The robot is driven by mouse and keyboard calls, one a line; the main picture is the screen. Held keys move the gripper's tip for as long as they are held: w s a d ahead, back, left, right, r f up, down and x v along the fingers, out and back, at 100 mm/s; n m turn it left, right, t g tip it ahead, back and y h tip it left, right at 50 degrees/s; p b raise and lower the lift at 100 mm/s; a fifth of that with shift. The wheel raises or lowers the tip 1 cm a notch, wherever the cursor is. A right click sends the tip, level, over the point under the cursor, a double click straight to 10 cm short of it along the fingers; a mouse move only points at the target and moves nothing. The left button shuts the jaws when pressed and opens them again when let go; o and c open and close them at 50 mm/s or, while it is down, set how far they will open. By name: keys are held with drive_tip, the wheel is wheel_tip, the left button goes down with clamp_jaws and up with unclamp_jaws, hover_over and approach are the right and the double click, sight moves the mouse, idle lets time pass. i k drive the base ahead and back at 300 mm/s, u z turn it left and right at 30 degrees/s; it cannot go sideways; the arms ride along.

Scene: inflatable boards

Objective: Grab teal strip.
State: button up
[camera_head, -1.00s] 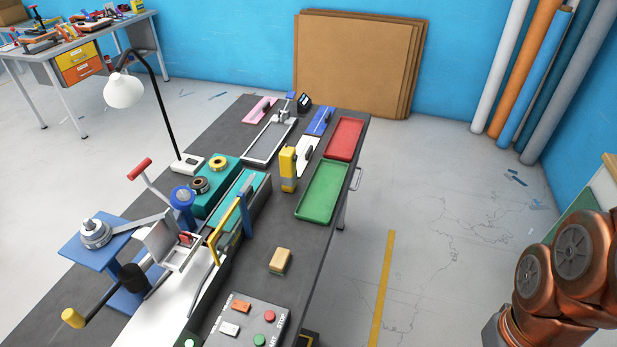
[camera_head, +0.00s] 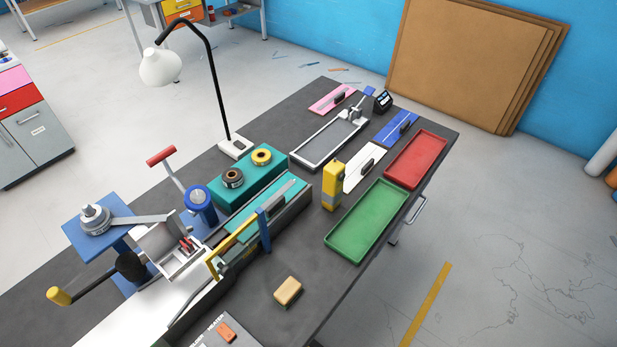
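A long teal strip (camera_head: 262,211) lies in the narrow dark channel of the machine in the middle of the workbench. A yellow bar (camera_head: 232,243) and a blue upright (camera_head: 264,232) stand beside it and hide part of it. Just behind it is a separate teal block (camera_head: 243,182) with rolls on top. My gripper is not in view, and no part of my arm shows now.
The dark workbench (camera_head: 345,275) carries a green tray (camera_head: 368,222), a red tray (camera_head: 416,160), a yellow upright device (camera_head: 332,186), a tan block (camera_head: 288,291) and a lamp (camera_head: 160,67). A blue lever press (camera_head: 88,240) stands at left. Floor is open at right.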

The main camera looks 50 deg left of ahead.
sight(273, 199)
drive_tip(key=i, duration=2.25)
drive_tip(key=u, duration=4.5)
drive_tip(key=i, duration=0.5)
drive_tip(key=u, duration=0.1)
